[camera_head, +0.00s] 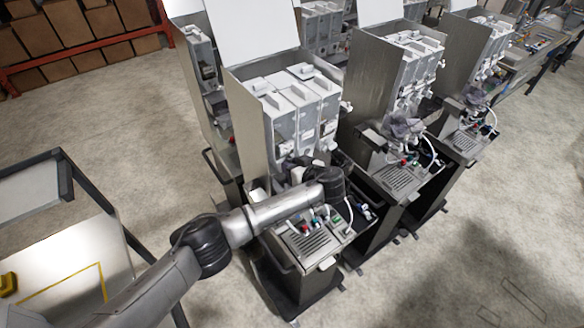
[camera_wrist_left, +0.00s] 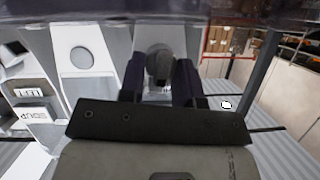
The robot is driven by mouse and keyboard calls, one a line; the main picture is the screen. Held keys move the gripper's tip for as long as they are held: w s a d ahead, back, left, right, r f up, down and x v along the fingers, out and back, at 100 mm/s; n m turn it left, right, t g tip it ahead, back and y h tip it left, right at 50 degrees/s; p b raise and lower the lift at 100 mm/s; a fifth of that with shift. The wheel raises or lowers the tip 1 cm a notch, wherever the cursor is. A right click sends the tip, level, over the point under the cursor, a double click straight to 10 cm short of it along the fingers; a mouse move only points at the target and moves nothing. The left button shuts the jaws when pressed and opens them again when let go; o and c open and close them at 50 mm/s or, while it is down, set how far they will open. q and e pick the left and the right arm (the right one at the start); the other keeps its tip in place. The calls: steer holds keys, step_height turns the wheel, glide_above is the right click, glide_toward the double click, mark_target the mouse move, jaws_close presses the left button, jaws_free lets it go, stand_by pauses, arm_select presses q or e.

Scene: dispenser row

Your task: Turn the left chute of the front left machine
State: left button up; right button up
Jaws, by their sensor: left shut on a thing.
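The front left machine (camera_head: 283,113) is a grey metal dispenser with several white containers in its upper part. My left arm reaches across its front from the left. In the head view the left gripper's fingers are hidden behind my wrist and arm. In the left wrist view my left gripper (camera_wrist_left: 160,82) has its two dark fingers on either side of a grey rounded chute part (camera_wrist_left: 159,65), shut on it. White machine fronts stand behind it. I cannot tell from the wrist view how far the chute is turned. My right gripper is not in view.
Below my wrist is the machine's drip tray (camera_head: 312,243) with small coloured knobs and a white hose. Another machine (camera_head: 392,100) stands close to the right, with more beyond. A table (camera_head: 75,262) stands at the left. Bare floor (camera_head: 480,245) lies at the right front.

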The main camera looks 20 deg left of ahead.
arm_select(q)
steer(key=shift+w+d+f+m+g+y+b, duration=0.15)
steer(key=shift+m+g+y+b, duration=0.5)
steer(key=shift+m, duration=0.55)
steer(key=shift+m+g+b, duration=0.35)
steer(key=shift+m+b, duration=0.05)
steer(key=shift+m, duration=0.2)
steer(key=o, duration=0.6)
steer(key=shift+w, duration=0.1)
steer(key=shift+d, duration=0.1)
steer(key=shift+b+v, duration=1.55)
steer(key=shift+v, duration=5.3)
